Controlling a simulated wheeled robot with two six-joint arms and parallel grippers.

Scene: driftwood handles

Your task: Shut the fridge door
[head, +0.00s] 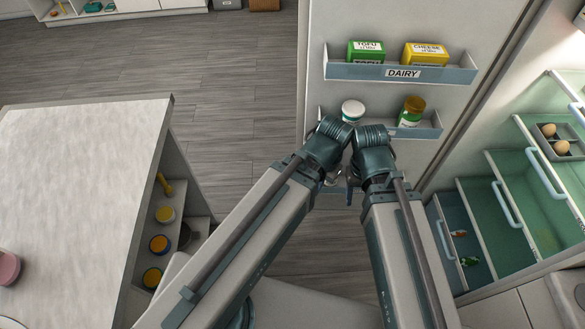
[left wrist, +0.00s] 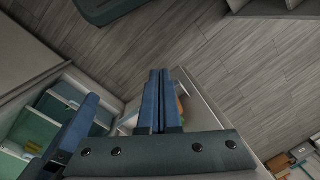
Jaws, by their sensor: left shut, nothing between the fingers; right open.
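The fridge door (head: 400,22) stands open in the head view, its inner side with two blue shelves facing me. The fridge interior (head: 480,215), with green drawers, is open at the right. My right gripper (head: 350,188) is in front of the lower part of the door, open, and mostly hidden by its own wrist. My left gripper is close beside it, its fingers largely hidden in the head view. In the left wrist view the left gripper (left wrist: 160,100) is shut and empty, with the door (left wrist: 200,95) just beyond it. Whether either gripper touches the door I cannot tell.
The upper shelf (head: 380,72) holds tofu and cheese boxes; the lower shelf (head: 425,130) holds a white-lidded jar and a green one. A counter (head: 75,180) with jars on side shelves stands at the left. Grey floor (head: 220,90) lies clear between counter and door.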

